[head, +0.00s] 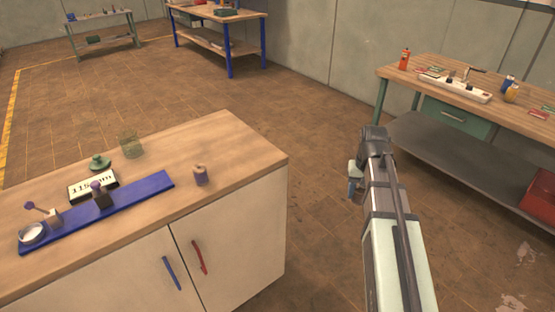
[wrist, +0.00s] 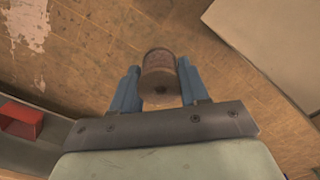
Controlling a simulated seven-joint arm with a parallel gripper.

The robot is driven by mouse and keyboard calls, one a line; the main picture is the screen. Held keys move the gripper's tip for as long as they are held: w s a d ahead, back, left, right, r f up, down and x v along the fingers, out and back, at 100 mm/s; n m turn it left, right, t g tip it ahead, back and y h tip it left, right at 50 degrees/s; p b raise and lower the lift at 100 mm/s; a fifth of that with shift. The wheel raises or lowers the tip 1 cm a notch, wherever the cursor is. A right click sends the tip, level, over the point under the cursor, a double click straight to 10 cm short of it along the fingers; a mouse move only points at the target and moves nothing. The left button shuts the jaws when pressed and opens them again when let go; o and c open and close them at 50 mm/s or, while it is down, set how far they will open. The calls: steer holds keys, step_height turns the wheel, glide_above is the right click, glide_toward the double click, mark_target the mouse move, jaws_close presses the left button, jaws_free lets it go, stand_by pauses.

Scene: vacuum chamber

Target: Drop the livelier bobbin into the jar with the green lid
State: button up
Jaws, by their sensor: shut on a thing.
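My gripper (wrist: 158,88) has blue fingers and is shut on a brownish-pink bobbin (wrist: 159,74), seen between them in the wrist view. In the head view my gripper (head: 355,180) hangs over the floor, to the right of the wooden-topped cabinet; the held bobbin is hard to make out there. Another bobbin (head: 201,176), brownish with a purplish tint, stands upright near the cabinet's right end. A see-through greenish jar (head: 131,146) stands at the back edge of the cabinet top. A green knobbed lid (head: 100,162) lies to its left, apart from it.
A blue rail device (head: 140,194) with a silver dish (head: 32,233), purple knobs and a display (head: 93,186) lies across the cabinet top (head: 225,140). A workbench (head: 465,90) with a power strip and small items stands at right. Open floor separates them.

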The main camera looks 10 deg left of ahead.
steer(key=shift+r, duration=0.1)
steer(key=shift+w+r, duration=0.2)
steer(key=shift+r, duration=0.15)
step_height(320, 180, up, 8)
steer(key=w+a+m, duration=0.2)
steer(key=w, duration=0.1)
step_height(320, 180, up, 14)
steer(key=r+n, duration=0.1)
steer(key=n, duration=0.7)
glide_above(130, 144)
steer(key=w+a, duration=0.2)
steer(key=w, duration=0.1)
step_height(130, 144, down, 10)
steer(key=shift+s+f, duration=0.15)
steer(key=shift+a, duration=0.1)
